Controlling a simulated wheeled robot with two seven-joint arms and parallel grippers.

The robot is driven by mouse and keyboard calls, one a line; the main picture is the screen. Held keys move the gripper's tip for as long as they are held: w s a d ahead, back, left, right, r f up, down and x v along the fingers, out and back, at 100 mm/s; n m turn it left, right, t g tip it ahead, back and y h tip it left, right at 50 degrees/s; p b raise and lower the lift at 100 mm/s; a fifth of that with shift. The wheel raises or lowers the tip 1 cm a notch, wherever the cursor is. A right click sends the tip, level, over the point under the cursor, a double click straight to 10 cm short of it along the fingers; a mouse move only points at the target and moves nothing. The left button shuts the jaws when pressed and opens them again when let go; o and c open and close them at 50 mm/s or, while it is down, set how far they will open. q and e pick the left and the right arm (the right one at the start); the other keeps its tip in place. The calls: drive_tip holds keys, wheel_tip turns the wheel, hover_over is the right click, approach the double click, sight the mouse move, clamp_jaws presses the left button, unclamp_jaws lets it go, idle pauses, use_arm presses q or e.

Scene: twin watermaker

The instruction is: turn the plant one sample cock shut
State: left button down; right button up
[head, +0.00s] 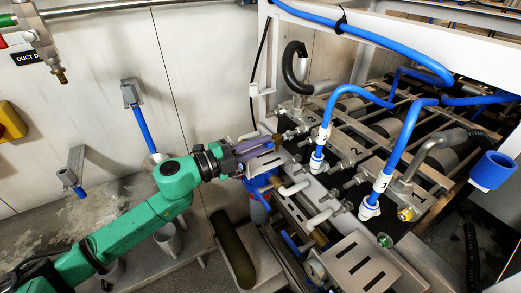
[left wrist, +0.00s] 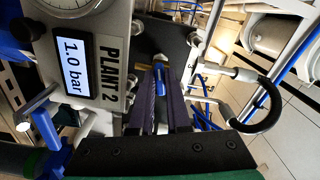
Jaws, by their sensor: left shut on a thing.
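My left gripper (head: 268,143) reaches in from the left on its green arm, at the near left side of the pipe rack. In the left wrist view its two purple fingers (left wrist: 161,100) are shut on a small blue handle (left wrist: 160,84). A brass-coloured fitting (left wrist: 159,63) shows just beyond the handle. I take this for a sample cock; its plant number cannot be read. A panel marked PLANT 2 (left wrist: 110,70), with a 1.0 bar display (left wrist: 73,65), stands beside the fingers. The handle's exact angle is partly hidden by the fingers. My right gripper is not in view.
Blue hoses (head: 410,130) and a white frame (head: 375,25) stand right of and above the gripper. A slotted metal plate (head: 360,268) is at the front. A yellow box (head: 10,122) is on the left wall.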

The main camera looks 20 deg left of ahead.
use_arm(q)
drive_tip(key=shift+m+b, duration=0.8)
drive_tip(key=shift+m, duration=0.7)
drive_tip(key=c, duration=0.9)
unclamp_jaws()
